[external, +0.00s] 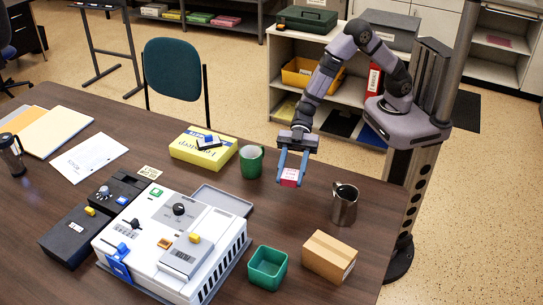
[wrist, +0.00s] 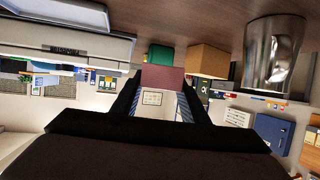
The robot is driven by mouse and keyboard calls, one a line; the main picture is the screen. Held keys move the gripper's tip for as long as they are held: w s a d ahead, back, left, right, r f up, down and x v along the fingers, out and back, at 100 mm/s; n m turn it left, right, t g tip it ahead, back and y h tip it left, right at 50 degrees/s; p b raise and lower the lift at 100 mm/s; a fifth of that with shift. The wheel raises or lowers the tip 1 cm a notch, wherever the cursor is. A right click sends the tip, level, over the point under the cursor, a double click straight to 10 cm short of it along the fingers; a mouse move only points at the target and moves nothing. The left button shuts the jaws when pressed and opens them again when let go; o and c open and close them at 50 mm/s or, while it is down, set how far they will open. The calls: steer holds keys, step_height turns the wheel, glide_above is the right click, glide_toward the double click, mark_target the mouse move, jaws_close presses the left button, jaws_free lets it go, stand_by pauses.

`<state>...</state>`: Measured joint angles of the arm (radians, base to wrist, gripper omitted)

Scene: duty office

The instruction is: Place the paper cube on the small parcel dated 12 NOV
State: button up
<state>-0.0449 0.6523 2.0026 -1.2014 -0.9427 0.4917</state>
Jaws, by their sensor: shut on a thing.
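My gripper (external: 292,168) is shut on a small pink-red paper cube (external: 290,178) and holds it above the table, between the green mug and the metal jug. In the wrist view the cube (wrist: 162,80) sits between the fingertips. A brown cardboard parcel (external: 329,257) rests on the table near the front right edge, apart from the cube. It also shows in the wrist view (wrist: 208,61), right of the cube. A small pale mark is on its side, but I cannot read any date. The parcel's top looks bare.
An open green box (external: 267,268) stands left of the parcel. A green mug (external: 251,161), a yellow box (external: 203,147), a grey tray (external: 222,200) and a white device (external: 172,240) are further left.

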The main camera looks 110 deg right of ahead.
steer(key=w+a+r+n+g, duration=0.15)
steer(key=a+r, duration=0.25)
steer(key=a, duration=1.1)
step_height(320, 180, up, 5)
steer(key=y, duration=0.1)
glide_above(330, 249)
steer(key=shift+n, duration=0.35)
steer(key=shift+f+b, duration=0.3)
steer(key=shift+f, duration=4.7)
steer(key=shift+f, duration=0.2)
steer(key=o, duration=1.1)
steer(key=shift+c, duration=0.2)
steer(key=shift+g, duration=0.35)
steer(key=shift+r, duration=0.1)
steer(key=shift+r, duration=0.15)
steer(key=b+v, duration=0.1)
steer(key=v, duration=1.1)
